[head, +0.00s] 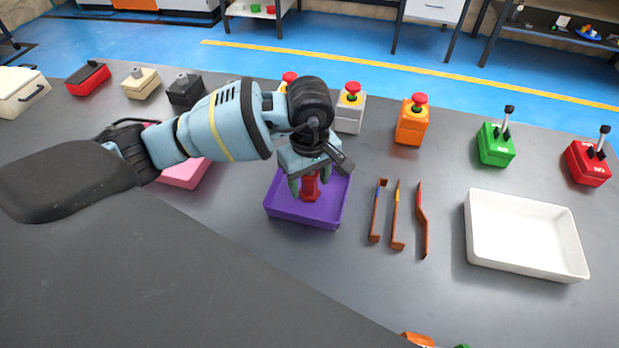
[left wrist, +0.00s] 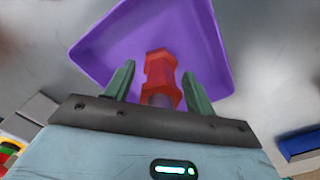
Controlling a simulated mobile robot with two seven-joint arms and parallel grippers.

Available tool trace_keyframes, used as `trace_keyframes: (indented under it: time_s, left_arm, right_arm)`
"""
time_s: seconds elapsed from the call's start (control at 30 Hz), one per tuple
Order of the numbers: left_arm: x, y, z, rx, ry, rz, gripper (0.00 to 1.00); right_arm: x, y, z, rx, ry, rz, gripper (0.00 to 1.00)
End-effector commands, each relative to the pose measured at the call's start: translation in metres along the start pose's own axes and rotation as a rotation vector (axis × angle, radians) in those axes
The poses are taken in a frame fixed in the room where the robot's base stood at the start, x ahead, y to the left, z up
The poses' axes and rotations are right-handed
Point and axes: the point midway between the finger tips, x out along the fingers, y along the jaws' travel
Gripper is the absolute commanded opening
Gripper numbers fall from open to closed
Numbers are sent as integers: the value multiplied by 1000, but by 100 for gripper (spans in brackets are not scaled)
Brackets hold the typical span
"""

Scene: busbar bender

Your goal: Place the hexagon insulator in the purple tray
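The red hexagon insulator (head: 310,186) is inside the outline of the purple tray (head: 305,215), below my left gripper (head: 311,182). In the left wrist view the insulator (left wrist: 160,72) stands between the two fingers of my left gripper (left wrist: 158,85). A gap shows between the left finger and the insulator; the right finger is very close to it. The fingers look open around it. The purple tray (left wrist: 105,50) lies behind it. I cannot tell whether the insulator touches the tray floor. My right gripper is not in view.
Orange busbar pieces (head: 397,215) lie right of the purple tray, then an empty white tray (head: 525,235). A pink tray (head: 185,173) is partly hidden by my left arm. An orange button box (head: 412,125) and several other boxes line the back of the table.

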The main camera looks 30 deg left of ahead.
Motion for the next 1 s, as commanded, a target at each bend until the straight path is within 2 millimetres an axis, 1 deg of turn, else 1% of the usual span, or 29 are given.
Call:
trace_keyframes:
  time_s: [0.23, 0.3, 0.37, 0.47, 0.7, 0.8, 0.9, 1.0]
  left_arm:
    - [-1, 0, 0, 0, 0, 1, 55]
    - [-6, 0, 0, -1, 1, 2, 55]
    - [-10, 1, -1, -1, 2, 4, 55]
    - [-25, 1, -1, -1, 1, 4, 55]
    - [-74, 1, -1, -1, 2, 4, 55]
    - [-92, 1, 0, 0, 1, 3, 55]
    - [-106, 1, 0, -1, 0, 2, 55]
    - [-116, 1, 0, -1, 1, 2, 55]
  right_arm:
    - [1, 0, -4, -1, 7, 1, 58]
    - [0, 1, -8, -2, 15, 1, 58]
    - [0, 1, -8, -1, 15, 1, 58]
    - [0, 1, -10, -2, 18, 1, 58]
    - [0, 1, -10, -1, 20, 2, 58]
    - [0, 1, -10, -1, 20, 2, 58]
    - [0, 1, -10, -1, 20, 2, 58]
    - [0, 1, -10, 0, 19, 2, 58]
